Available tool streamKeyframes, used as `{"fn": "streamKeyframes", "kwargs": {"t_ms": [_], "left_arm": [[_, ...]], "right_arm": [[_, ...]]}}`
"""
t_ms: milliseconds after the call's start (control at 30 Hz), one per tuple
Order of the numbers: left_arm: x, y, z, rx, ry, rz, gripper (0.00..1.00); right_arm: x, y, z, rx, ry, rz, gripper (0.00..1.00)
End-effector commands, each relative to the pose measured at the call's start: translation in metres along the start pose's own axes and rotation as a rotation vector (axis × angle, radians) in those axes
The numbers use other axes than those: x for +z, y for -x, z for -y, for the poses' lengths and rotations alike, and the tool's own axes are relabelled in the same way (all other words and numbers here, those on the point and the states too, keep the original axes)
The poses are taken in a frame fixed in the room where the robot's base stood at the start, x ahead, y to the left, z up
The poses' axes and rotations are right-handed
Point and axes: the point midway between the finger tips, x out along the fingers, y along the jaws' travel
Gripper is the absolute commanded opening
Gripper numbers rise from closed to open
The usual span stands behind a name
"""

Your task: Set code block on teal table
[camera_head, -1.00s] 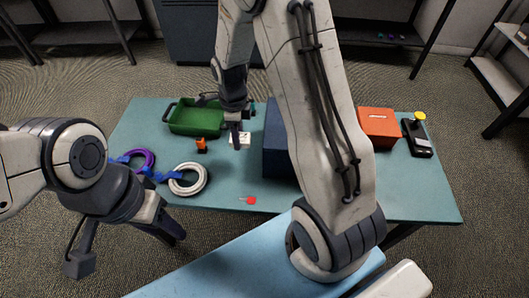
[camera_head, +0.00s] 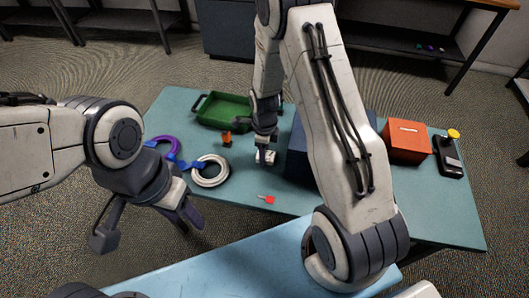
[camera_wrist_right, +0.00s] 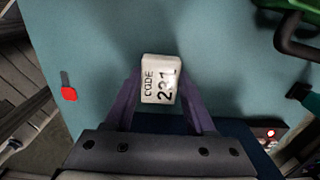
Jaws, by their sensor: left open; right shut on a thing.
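The code block (camera_wrist_right: 158,79) is a small white block printed "CODE" and "231". My right gripper (camera_wrist_right: 160,97) is shut on it, with one finger on each side. In the head view the block (camera_head: 266,157) and my right gripper (camera_head: 266,148) are over the middle of the teal table (camera_head: 440,215). I cannot tell whether the block touches the tabletop. My left gripper (camera_head: 185,218) is open and empty, in front of the table's left front edge.
A green tray (camera_head: 222,111), orange piece (camera_head: 227,139), purple coil (camera_head: 162,142) and white cable coil (camera_head: 211,171) lie on the left. A red-tipped item (camera_head: 267,199) lies near the front edge. A dark blue box (camera_head: 298,158), orange box (camera_head: 406,142) and black device (camera_head: 448,157) stand to the right.

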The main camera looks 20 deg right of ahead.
Motion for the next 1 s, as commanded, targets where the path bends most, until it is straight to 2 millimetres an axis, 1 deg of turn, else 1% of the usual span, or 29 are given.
{"fn": "streamKeyframes", "kwargs": {"t_ms": [67,100,167,467,600,667,767,900,1000], "left_arm": [[0.000,-0.003,0.000,0.000,0.000,0.000,0.50],[0.000,-0.002,0.000,0.000,0.000,0.000,0.50],[0.000,-0.002,0.000,0.000,0.000,0.000,0.50],[0.000,-0.001,0.000,0.000,0.000,0.000,0.50],[0.000,0.000,0.000,0.000,0.000,0.000,0.50],[0.000,0.000,0.000,0.000,0.000,0.000,0.50],[0.000,0.000,0.000,0.000,0.000,0.000,0.50],[0.000,0.001,0.000,0.000,0.000,0.000,0.50],[0.000,0.001,0.000,0.000,0.000,0.000,0.50]], "right_arm": [[0.000,-0.004,0.000,0.000,0.000,0.000,0.00],[0.000,-0.003,0.000,0.000,0.000,0.000,0.63],[0.000,-0.003,0.000,0.000,0.000,0.000,0.85],[0.000,-0.002,0.000,0.000,0.000,0.000,0.85],[0.000,0.007,0.001,-0.002,0.000,0.001,0.85],[0.001,0.016,0.001,-0.003,0.000,0.002,0.85],[0.001,0.036,0.002,-0.005,0.000,0.004,0.85],[0.001,0.068,0.001,-0.005,0.000,0.003,0.85],[0.001,0.088,0.001,-0.004,0.000,0.003,0.85]]}}
